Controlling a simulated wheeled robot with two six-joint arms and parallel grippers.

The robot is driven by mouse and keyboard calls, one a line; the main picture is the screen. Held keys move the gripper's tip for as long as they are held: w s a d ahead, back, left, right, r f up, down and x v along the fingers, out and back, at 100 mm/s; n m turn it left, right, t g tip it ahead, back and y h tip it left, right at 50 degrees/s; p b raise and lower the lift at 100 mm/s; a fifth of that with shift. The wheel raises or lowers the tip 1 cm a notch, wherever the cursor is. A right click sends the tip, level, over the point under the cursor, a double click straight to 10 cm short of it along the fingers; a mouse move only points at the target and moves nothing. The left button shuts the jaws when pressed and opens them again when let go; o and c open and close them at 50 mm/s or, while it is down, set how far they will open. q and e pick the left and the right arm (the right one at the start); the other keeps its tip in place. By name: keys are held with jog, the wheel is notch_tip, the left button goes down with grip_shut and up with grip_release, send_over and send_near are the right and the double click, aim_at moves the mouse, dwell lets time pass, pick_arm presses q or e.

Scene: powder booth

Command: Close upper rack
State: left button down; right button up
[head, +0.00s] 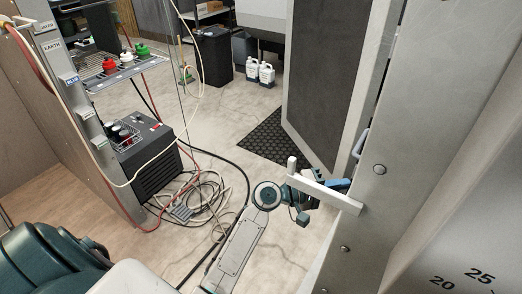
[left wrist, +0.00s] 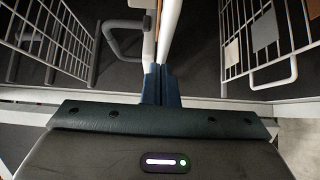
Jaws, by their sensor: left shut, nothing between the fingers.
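In the left wrist view, wire racks show on both sides: one at the left (left wrist: 48,38), and one at the right (left wrist: 262,40) with a white looped bar. I cannot tell which is the upper rack. My left gripper (left wrist: 158,85) is shut and empty, its fingertips close to a pale upright post (left wrist: 168,30) between the racks; contact is unclear. In the head view, my left gripper (head: 338,184) is beside a tall grey metal panel, partly hidden behind a white bar (head: 325,190) with a short peg. My right gripper is not in view.
The metal panel (head: 410,120) fills the right, with a grey handle (head: 360,142). A dark-faced door (head: 325,80) stands beyond it, near a black mat (head: 270,139). Loose cables (head: 205,200) lie on the floor. A black unit (head: 150,165) stands left.

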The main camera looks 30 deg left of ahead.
pick_arm(q)
jog(key=shift+d, duration=1.2)
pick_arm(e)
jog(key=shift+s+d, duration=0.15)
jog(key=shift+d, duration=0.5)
pick_arm(q)
jog(key=shift+a, duration=0.15)
